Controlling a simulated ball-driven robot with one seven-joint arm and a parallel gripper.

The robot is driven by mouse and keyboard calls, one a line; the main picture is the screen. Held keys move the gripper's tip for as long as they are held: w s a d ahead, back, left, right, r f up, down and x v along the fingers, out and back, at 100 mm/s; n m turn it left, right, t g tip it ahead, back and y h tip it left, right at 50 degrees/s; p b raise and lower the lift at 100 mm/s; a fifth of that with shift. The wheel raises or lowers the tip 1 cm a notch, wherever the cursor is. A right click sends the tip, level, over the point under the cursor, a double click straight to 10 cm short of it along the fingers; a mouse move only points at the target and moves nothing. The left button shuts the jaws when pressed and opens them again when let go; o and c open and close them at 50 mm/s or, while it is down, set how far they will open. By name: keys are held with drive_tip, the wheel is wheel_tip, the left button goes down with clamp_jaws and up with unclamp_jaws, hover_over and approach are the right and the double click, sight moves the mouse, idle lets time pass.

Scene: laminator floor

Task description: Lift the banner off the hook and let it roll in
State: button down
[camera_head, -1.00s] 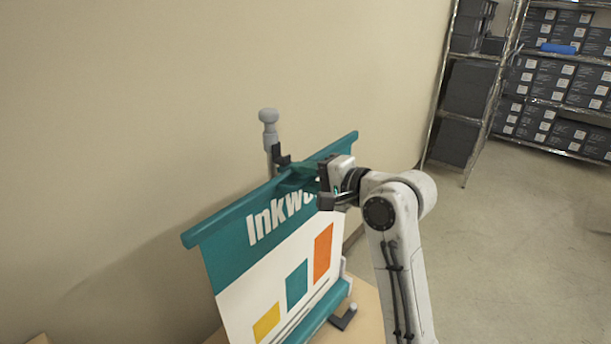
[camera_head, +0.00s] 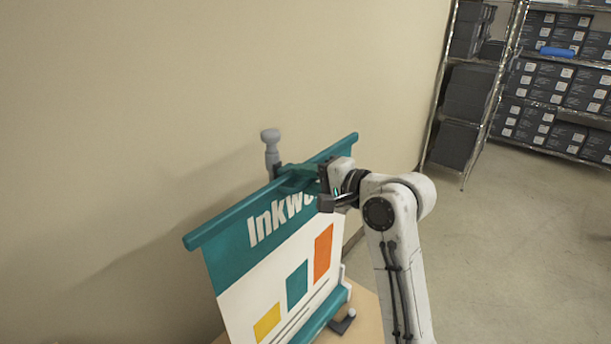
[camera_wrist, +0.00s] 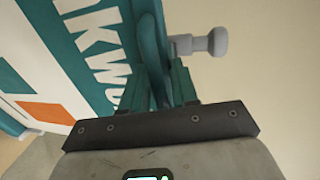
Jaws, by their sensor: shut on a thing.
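The banner (camera_head: 230,247) hangs as a teal and white sheet with "Inkwo" lettering and yellow, teal and orange blocks. Its teal top bar (camera_head: 215,228) slants up to the right. My gripper (camera_head: 318,180) is shut on the teal grip piece at the middle of this bar. The grey support pole (camera_head: 270,150) stands behind the bar, and its knob also shows in the wrist view (camera_wrist: 210,42). The hook is mostly hidden behind the bar, so I cannot tell if they touch. The teal base (camera_head: 325,312) is at the sheet's lower edge.
A light wooden surface (camera_head: 368,322) lies under the base, with a dark foot (camera_head: 342,322) sticking out. A beige wall is close behind the banner. Metal shelves (camera_head: 510,85) with dark boxes stand at the back right. The floor at right is clear.

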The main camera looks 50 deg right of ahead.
drive_tip(key=shift+r, duration=0.5)
drive_tip(key=c, duration=1.2)
unclamp_jaws()
drive_tip(key=shift+o, duration=0.2)
drive_tip(key=shift+s+f, duration=0.1)
